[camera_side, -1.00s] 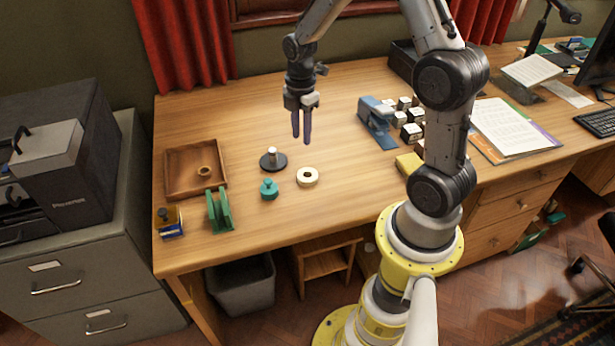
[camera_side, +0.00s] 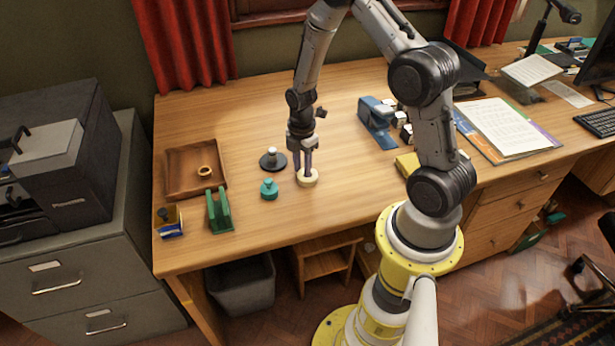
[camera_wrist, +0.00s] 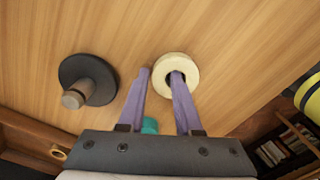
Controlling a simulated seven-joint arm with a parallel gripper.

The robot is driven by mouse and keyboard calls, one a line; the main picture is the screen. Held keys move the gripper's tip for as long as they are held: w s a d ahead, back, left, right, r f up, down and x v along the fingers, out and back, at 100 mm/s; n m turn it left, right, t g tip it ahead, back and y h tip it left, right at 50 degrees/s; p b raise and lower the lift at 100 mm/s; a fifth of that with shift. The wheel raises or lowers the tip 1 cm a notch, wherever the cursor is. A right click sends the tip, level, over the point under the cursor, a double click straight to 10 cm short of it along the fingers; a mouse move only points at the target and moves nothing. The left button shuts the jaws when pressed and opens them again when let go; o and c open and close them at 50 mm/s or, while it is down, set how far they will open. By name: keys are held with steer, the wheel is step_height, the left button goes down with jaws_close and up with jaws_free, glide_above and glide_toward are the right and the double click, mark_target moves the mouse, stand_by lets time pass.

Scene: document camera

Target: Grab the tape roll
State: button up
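The cream tape roll (camera_side: 307,181) lies flat on the desk, its hole facing up. It also shows in the wrist view (camera_wrist: 188,62). My gripper (camera_side: 302,173) points down at the roll with its fingers apart. In the wrist view, one fingertip of my gripper (camera_wrist: 160,73) is at the roll's hole and the other is just outside its left rim. A small gap shows between the outer finger and the rim. I cannot tell how deep the inner fingertip sits. The fingers hide part of the roll.
A black disc with a knob (camera_side: 273,159) and a teal knobbed weight (camera_side: 269,189) stand left of the roll. Further left are a wooden tray (camera_side: 180,188) holding a small tan ring (camera_side: 205,171), and a green holder (camera_side: 220,212). A blue stapler-like device (camera_side: 377,122) stands right.

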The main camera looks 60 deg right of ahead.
jaws_close()
steer(key=shift+r, duration=0.1)
stand_by(0.3)
